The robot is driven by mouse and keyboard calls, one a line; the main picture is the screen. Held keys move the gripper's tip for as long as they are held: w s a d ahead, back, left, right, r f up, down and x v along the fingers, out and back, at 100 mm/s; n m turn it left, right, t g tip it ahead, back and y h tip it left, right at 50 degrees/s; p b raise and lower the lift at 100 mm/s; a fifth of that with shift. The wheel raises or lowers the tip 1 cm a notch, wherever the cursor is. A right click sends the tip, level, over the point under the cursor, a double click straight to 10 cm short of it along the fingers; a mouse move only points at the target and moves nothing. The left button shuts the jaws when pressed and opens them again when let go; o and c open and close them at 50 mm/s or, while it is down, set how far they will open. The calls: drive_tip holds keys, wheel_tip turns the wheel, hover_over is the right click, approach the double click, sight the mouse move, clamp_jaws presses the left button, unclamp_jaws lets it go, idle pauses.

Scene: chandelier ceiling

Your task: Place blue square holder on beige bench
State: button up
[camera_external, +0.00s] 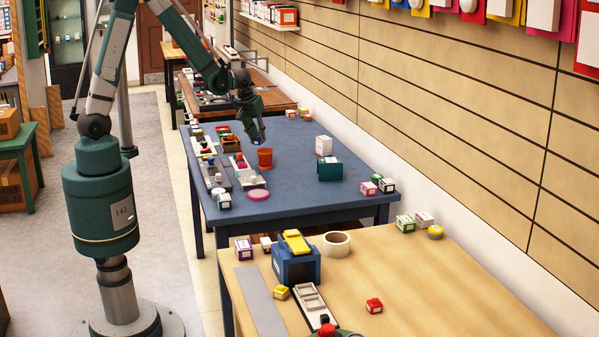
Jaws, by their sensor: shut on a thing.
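My gripper (256,139) is over the blue table, just above and left of an orange-red cup. It points down and is shut on a small blue piece (259,142), which looks like the blue square holder. Its shape is too small and partly hidden to make out fully. The beige bench (430,290) is in the foreground at the lower right, apart from my gripper.
The blue table (300,203) carries the orange-red cup (265,158), a pink disc (258,195), a dark green box (329,168) and trays. On the bench are a larger blue block (296,268), a tape roll (336,244) and small boxes. The bench's right part is clear.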

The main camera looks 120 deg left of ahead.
drive_tip(key=shift+f, duration=0.95)
drive_tip(key=shift+f+b, duration=0.45)
drive_tip(key=shift+f, duration=1.45)
drive_tip(key=shift+f, duration=0.2)
drive_tip(key=o, duration=0.8)
drive_tip(key=shift+r, duration=0.15)
drive_tip(key=shift+p+v, duration=1.05)
drive_tip(key=shift+v, duration=5)
drive_tip(key=shift+r, duration=0.1)
